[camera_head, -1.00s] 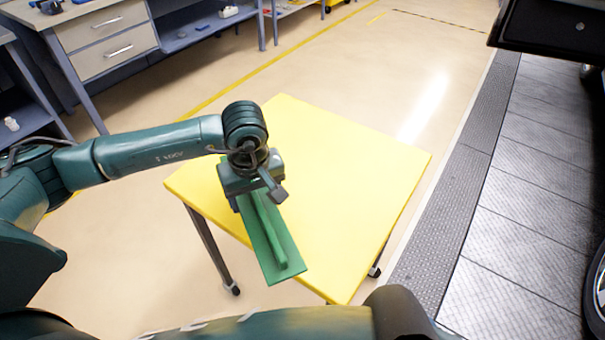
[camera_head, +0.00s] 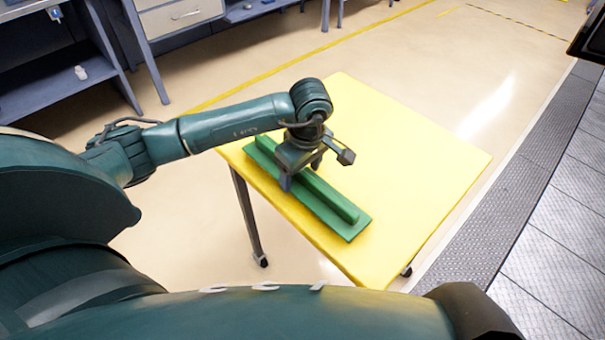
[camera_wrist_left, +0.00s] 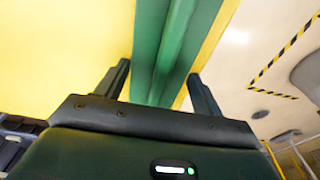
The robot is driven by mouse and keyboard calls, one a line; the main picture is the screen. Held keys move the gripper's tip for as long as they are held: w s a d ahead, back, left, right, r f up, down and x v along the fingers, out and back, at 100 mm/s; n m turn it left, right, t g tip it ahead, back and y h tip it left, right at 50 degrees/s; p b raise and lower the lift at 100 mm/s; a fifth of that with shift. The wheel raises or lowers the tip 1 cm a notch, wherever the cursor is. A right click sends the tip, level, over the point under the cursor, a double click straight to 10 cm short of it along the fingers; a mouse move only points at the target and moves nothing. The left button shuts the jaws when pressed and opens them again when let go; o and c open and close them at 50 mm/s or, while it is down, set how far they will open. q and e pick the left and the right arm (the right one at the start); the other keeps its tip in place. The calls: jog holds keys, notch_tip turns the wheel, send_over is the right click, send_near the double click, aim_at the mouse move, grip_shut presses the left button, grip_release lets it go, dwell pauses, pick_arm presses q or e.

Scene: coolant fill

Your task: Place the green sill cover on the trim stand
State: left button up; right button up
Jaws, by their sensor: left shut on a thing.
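The green sill cover (camera_head: 330,203) is a long flat strip with a raised rib along it. My left gripper (camera_head: 301,177) is shut on it near its middle, from above. The cover is over the front left part of the yellow trim stand (camera_head: 410,160), roughly along its near edge. I cannot tell whether it rests on the top or hangs just above it. In the left wrist view the cover (camera_wrist_left: 170,45) runs between the two fingers (camera_wrist_left: 160,82), with the yellow top beneath. My right gripper is not in view.
The back and right of the stand top are clear. The stand has legs with casters (camera_head: 262,261). A dark ribbed floor strip (camera_head: 490,215) lies to the right.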

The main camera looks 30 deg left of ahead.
aim_at(306, 175)
pick_arm(q)
jog(key=shift+f, duration=0.95)
jog(key=shift+f, duration=0.1)
jog(key=o, duration=1.1)
jog(key=shift+c, duration=0.2)
jog(key=r, duration=0.4)
jog(key=d+r, duration=0.1)
jog(key=r, duration=0.7)
jog(key=shift+s+d+r, duration=0.1)
jog(key=shift+s+d, duration=0.1)
jog(key=shift+s, duration=0.05)
